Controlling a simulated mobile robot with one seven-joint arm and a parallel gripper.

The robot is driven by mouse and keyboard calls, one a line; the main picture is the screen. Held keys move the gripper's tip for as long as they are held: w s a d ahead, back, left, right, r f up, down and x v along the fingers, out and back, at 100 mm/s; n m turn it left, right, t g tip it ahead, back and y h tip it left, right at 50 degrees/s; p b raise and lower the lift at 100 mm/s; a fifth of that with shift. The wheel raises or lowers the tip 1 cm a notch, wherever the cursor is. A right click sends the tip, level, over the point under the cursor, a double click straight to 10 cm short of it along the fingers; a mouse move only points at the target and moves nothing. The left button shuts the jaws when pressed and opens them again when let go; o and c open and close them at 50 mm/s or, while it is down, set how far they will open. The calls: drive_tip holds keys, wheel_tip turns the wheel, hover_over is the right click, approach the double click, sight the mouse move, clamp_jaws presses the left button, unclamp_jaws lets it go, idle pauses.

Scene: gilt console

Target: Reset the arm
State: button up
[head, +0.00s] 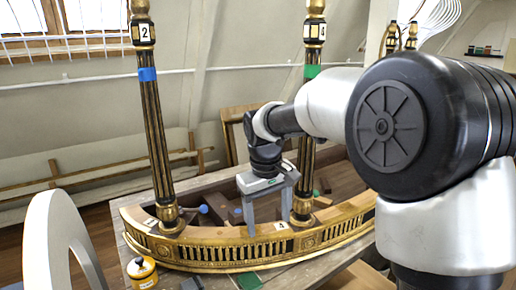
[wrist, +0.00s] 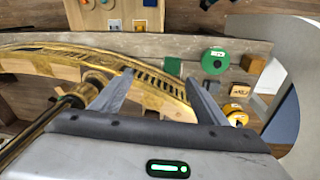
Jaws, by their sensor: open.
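The gilt rail (wrist: 165,82) passes beyond the fingers there; I cannot tell the exact gap. The left column (head: 156,135) stands upright with a label 2 and blue tape. The right column (head: 305,150), labelled 4 with green tape, stands upright just behind my gripper and is partly hidden.
A green roll (wrist: 214,60) and small wooden blocks (wrist: 240,90) lie nearby. A white curved shape (head: 52,240) fills the lower left. Open space lies above the rail between the columns.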

drive_tip(key=s+d+r+m+t, duration=0.2)
drive_tip(key=s+d, duration=0.3)
drive_tip(key=s, duration=0.7)
drive_tip(key=s+d+r+m+t, duration=0.2)
drive_tip(key=s+d, duration=0.4)
drive_tip(key=s, duration=0.6)
wheel_tip(320, 180, up, 2)
drive_tip(key=shift+s+d+r+m+y+p, duration=0.15)
drive_tip(key=shift+s+d+m+y+p, duration=0.2)
drive_tip(key=shift+m, duration=0.35)
